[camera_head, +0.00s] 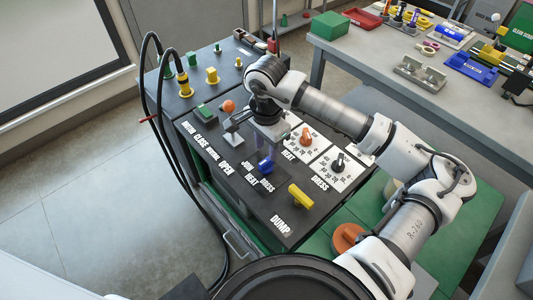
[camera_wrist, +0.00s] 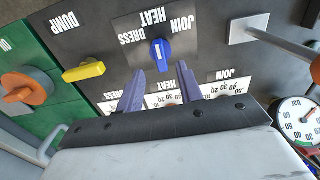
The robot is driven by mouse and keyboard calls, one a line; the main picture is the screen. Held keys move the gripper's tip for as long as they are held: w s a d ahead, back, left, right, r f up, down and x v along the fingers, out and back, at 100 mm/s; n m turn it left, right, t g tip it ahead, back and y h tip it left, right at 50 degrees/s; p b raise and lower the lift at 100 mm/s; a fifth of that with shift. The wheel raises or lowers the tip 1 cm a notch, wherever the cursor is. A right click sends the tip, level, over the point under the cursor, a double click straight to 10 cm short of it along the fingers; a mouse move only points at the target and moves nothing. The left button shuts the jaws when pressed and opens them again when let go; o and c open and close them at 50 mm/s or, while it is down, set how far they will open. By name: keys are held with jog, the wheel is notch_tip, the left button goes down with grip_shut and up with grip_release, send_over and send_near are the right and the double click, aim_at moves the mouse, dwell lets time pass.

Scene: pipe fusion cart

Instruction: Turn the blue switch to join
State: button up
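The blue switch (camera_head: 265,163) sits on the dark sloped panel of the cart, by the JOIN, HEAT and DRESS labels. In the wrist view the blue switch (camera_wrist: 160,52) shows a white mark lying roughly along the line toward the HEAT label (camera_wrist: 152,17); the JOIN label (camera_wrist: 183,23) is to its right and DRESS to its left. My gripper (camera_wrist: 160,72) is open and empty, its two purple fingers apart. The switch appears just beyond the fingertips, between their lines. In the head view my gripper's fingers are hard to make out above the panel.
A yellow DUMP switch (camera_head: 300,196) is close by on the panel. A grey lever (camera_head: 232,137) with an orange knob stands on the other side. White dial plates with an orange knob (camera_head: 306,137) and a black knob (camera_head: 339,161) lie under my arm. Black hoses hang at the left.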

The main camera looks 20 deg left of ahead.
aim_at(266, 160)
jog(key=shift+f+p, duration=0.55)
jog(key=shift+f, duration=2.15)
grip_shut()
